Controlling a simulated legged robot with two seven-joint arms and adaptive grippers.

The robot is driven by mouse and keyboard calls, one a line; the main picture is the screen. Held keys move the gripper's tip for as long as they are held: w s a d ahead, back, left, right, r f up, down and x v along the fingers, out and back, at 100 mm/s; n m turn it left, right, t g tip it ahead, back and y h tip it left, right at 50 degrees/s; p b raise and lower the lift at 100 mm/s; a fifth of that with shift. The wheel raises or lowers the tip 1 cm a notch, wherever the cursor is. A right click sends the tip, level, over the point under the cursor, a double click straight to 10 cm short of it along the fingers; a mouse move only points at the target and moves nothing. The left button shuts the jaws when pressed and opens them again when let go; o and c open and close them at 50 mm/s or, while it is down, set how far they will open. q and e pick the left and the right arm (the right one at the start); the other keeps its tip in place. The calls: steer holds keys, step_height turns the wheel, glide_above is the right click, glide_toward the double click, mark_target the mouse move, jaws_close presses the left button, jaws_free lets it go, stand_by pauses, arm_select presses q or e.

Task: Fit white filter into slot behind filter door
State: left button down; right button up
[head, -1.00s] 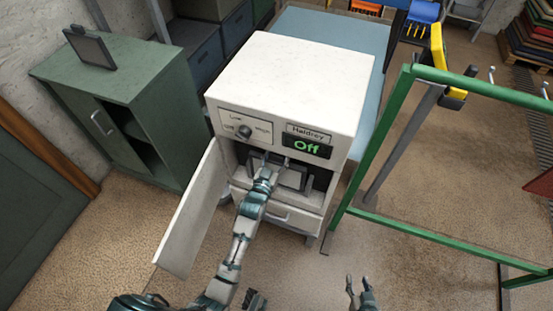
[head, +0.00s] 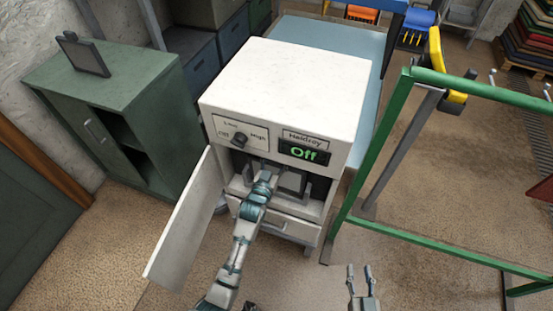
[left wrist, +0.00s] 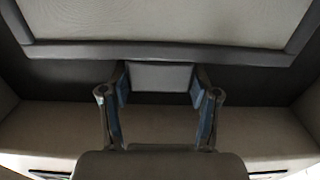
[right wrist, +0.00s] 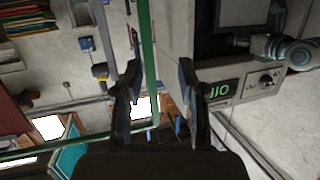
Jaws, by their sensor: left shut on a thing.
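The white filter (left wrist: 170,22), pale with a dark grey frame, fills the top of the left wrist view. My left gripper (left wrist: 160,95) is shut on the filter's small tab (left wrist: 160,77), one finger at each side. In the head view my left gripper (head: 268,172) reaches into the machine's open front bay, with part of the filter (head: 292,182) showing beside it. The arm hides much of the slot, so I cannot tell how deep the filter sits. The filter door (head: 180,225) hangs open at left. My right gripper (head: 362,275) is open and empty in front of the machine.
A dark-framed panel (head: 85,55) stands on the green cabinet (head: 110,90) at left. A green metal frame (head: 370,165) stands at right. The floor in front is clear.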

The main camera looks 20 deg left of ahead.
mark_target(276, 168)
arm_select(q)
step_height(276, 168, down, 3)
steer(key=shift+f+b, duration=0.1)
steer(key=shift+b, duration=0.25)
steer(key=shift+f, duration=0.6)
arm_select(e)
steer(key=shift+w+a+r+t+y, duration=0.15)
steer(key=shift+w+r+t, duration=0.1)
steer(key=shift+r+t, duration=0.45)
steer(key=shift+w+a+r+t+y, duration=0.2)
steer(key=shift+r+t, duration=0.3)
steer(key=shift+r, duration=0.35)
arm_select(q)
steer(key=shift+c, duration=1.6)
jaws_free()
steer(key=shift+w, duration=0.1)
steer(key=shift+o, duration=0.6)
steer(key=shift+w+f, duration=0.15)
steer(key=shift+w, duration=0.1)
steer(key=shift+s+r, duration=0.2)
steer(key=shift+s, duration=0.15)
steer(key=s, duration=1.1)
steer(key=shift+s+a, duration=0.2)
steer(key=shift+s, duration=0.1)
arm_select(e)
steer(key=shift+w, duration=0.15)
